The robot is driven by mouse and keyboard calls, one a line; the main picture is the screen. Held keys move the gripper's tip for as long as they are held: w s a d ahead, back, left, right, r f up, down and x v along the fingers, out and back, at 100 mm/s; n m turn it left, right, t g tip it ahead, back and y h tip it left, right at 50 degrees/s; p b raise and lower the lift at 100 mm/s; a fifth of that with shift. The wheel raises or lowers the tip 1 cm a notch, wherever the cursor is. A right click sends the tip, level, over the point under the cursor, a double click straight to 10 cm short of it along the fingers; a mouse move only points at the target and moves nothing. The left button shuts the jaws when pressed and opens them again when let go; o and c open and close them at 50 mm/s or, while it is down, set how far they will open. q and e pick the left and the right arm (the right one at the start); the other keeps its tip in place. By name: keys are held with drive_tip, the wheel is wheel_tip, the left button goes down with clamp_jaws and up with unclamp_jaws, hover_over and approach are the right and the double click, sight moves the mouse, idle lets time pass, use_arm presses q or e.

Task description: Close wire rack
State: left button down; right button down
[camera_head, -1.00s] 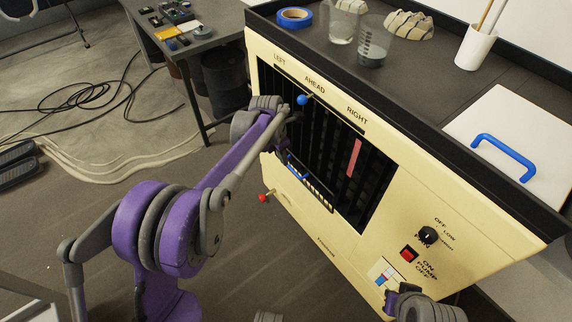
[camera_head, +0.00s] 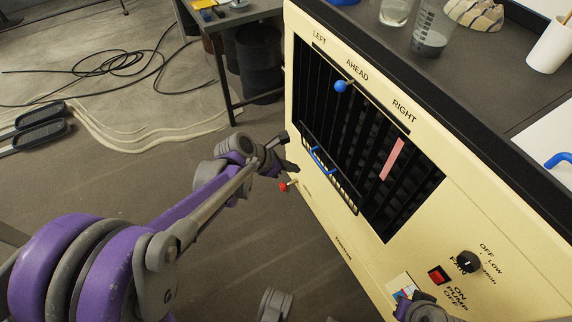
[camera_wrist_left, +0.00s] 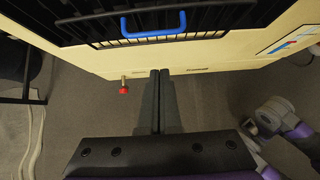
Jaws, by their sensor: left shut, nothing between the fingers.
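The wire rack (camera_head: 338,182) is a black wire shelf low in the slatted opening of a cream panel. Its blue handle (camera_head: 322,160) runs along its front; in the left wrist view the wire rack (camera_wrist_left: 100,43) and blue handle (camera_wrist_left: 153,28) are at the top. It appears to stick out from the opening; how far is unclear. My left gripper (camera_head: 289,166) is left of the rack, near the panel's left edge, apart from the handle. In the wrist view its fingers (camera_wrist_left: 159,73) are together and empty, below the handle. My right gripper (camera_head: 408,303) is partly visible at the bottom; its fingers are unclear.
A blue ball lever (camera_head: 341,86) stands out above the rack, and a red knob (camera_head: 284,187) protrudes below left. A black dial (camera_head: 468,262) and red switch (camera_head: 438,275) are lower right.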

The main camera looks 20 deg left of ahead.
sight(323, 169)
use_arm(q)
drive_tip(key=w+d+f+b, duration=0.1)
drive_tip(key=w+d+f, duration=0.2)
drive_tip(key=w+d, duration=0.1)
drive_tip(key=shift+w, duration=0.55)
drive_tip(key=shift+r, duration=0.1)
drive_tip(key=shift+w+d+r, duration=0.25)
drive_tip(key=shift+w+d, duration=0.1)
drive_tip(key=shift+w, duration=0.15)
drive_tip(key=shift+w+d+r, duration=0.25)
drive_tip(key=shift+w+d, duration=0.1)
drive_tip(key=shift+w, duration=0.1)
